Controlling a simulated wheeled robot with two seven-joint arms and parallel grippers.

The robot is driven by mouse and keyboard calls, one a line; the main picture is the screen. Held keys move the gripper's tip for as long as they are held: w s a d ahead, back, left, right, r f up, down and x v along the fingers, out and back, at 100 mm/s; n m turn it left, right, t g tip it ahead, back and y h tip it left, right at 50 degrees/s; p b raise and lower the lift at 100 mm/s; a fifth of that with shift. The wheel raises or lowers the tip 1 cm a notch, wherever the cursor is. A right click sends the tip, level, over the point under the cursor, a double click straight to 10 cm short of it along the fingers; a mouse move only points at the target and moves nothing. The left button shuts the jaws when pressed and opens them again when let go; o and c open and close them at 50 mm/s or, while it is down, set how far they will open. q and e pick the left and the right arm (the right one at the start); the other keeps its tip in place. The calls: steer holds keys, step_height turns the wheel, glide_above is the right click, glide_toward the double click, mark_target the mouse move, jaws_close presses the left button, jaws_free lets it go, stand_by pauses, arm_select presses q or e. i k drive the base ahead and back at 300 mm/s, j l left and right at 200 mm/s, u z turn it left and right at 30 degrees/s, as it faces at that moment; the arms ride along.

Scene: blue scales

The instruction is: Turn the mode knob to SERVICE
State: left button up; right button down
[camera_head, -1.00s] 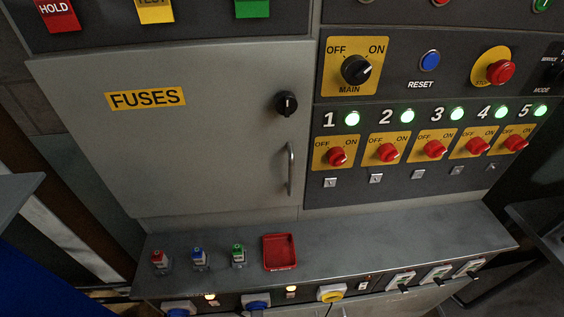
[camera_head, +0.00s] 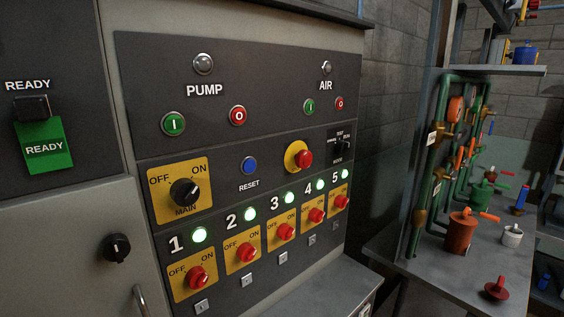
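The mode knob (camera_head: 343,146) is a small black knob on a black plate at the right end of the control panel. TEST is lettered above it, RUN to its right and MODE below. The left label is hard to read in this view. The knob is small and seen at a slant, so its exact pointing direction is unclear. Neither of my grippers shows in the head view.
Beside the knob is a red stop button (camera_head: 304,157) on a yellow disc. A row of red switches (camera_head: 285,231) with lit green lamps runs below. A main switch (camera_head: 184,192) is at left. A bench (camera_head: 450,262) with green pipes stands at right.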

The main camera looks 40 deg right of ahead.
mark_target(342, 147)
steer(key=l+z, duration=0.1)
steer(key=z, duration=1.5)
